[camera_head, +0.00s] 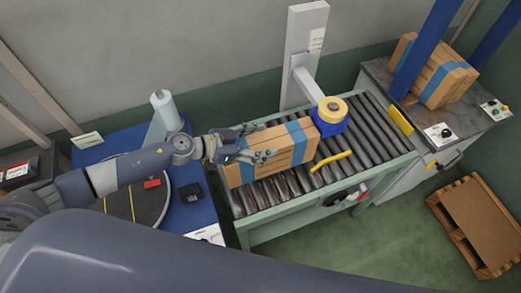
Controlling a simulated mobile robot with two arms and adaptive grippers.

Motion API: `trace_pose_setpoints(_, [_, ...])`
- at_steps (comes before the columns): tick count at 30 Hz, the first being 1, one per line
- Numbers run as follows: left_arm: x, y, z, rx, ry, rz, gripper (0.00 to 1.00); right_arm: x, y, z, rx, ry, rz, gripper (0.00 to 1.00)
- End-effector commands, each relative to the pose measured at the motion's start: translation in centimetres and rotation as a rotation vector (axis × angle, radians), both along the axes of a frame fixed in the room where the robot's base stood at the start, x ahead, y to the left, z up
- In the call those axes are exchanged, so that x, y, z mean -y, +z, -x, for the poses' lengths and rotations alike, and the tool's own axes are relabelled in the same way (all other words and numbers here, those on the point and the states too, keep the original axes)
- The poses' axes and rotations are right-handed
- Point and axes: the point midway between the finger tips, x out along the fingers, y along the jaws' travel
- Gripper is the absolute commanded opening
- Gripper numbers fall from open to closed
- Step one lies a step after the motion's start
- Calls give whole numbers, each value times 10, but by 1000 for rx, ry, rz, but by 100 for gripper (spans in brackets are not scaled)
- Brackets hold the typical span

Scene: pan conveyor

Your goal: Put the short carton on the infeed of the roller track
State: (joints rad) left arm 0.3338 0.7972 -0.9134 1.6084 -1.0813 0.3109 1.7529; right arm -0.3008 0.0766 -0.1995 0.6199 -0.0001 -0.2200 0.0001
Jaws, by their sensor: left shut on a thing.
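A brown carton with blue tape bands (281,149) is at the left end of the roller track (362,137). My left gripper (265,155) is shut on the carton at its left part, its fingers over the near side and top. The carton sits over the rollers; I cannot tell whether its underside touches them. Another carton with blue tape (437,76) stands on the grey bench at the far right. My right gripper is not in view.
A yellow and blue head (330,113) on a white post (304,60) stands close to the carton's right end.

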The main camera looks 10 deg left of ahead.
Motion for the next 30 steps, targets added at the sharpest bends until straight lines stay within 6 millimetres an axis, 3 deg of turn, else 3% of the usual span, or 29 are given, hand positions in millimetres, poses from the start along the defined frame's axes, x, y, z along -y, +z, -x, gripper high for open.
trace_pose_setpoints(3, [1,-21,0,-3,2,4,0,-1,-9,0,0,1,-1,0])
trace_pose_setpoints(6, [1,-30,0,-1,1,4,0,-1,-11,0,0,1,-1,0])
trace_pose_setpoints(19, [1,-35,0,1,0,2,0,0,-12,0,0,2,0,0])
trace_pose_setpoints(20, [0,-36,1,-2,-1,-1,73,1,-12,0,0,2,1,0])
trace_pose_setpoints(21, [0,-36,1,-2,-1,-1,82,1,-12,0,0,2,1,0])
trace_pose_setpoints(22, [0,-36,1,-2,-1,-1,86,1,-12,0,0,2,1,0])
trace_pose_setpoints(30, [0,-36,1,-2,-1,-1,86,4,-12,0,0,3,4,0])
